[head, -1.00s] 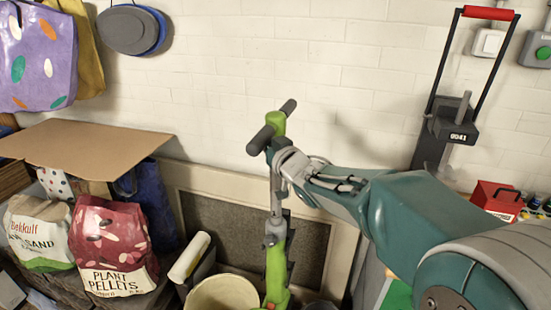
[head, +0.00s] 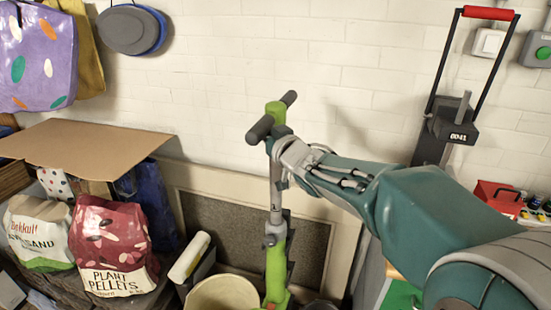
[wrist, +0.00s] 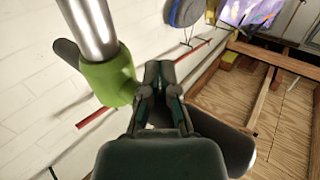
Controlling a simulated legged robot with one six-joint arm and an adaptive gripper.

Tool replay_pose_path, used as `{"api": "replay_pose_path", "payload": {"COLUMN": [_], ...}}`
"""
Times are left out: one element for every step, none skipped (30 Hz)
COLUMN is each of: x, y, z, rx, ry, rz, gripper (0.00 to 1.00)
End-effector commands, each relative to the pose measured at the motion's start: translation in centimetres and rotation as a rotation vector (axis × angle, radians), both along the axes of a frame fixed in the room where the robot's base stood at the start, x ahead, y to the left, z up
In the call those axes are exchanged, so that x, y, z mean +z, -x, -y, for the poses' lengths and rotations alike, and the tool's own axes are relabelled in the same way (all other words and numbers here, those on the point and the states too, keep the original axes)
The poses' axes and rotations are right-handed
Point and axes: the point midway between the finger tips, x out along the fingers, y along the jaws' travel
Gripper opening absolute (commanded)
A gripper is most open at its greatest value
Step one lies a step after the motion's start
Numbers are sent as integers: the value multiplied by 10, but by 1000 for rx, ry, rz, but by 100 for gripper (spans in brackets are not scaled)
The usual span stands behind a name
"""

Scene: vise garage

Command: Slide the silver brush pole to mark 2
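The silver brush pole (head: 276,195) stands upright in the head view, between a green T-handle hub (head: 275,113) with dark grips and a green lower body (head: 276,270). In the wrist view the silver pole (wrist: 92,25) is at upper left, with the green hub (wrist: 108,80) at its end. My gripper (wrist: 160,72) is just right of the hub, its fingers close together with no pole between them. A dark grip passes behind it; whether they touch is unclear. In the head view my gripper is mostly hidden by the wrist. No number marks are readable on the pole.
A cream bucket (head: 222,293) and a white roll (head: 189,257) stand left of the lower body. A plant pellets bag (head: 108,245) is further left, under a cardboard sheet (head: 85,150). A framed grey panel (head: 228,235) and white brick wall are behind.

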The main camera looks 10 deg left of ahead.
Motion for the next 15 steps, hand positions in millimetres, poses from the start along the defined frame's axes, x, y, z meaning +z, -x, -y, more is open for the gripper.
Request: {"api": "replay_pose_path", "payload": {"x": [6,7,7,8,9,10,11,11,12,13,14,15,15,16,17], "y": [0,0,0,0,0,0,0,0,0,0,0,0,0,0,0], "z": [0,0,0,0,0,0,0,0,0,0,0,0,0,0,0], "rx": [2,2,2,1,1,1,1,2,2,2,2,2,2,2,2], "ry": [-5,-5,-5,-5,-5,-5,-6,-5,-5,-4,-4,-4,-4,-4,-4], "rz": [8,8,8,8,8,8,7,6,6,7,7,7,7,7,7], "gripper": [0,0,0,0,0,0,0,0,0,0,0,0,0,0,0]}}
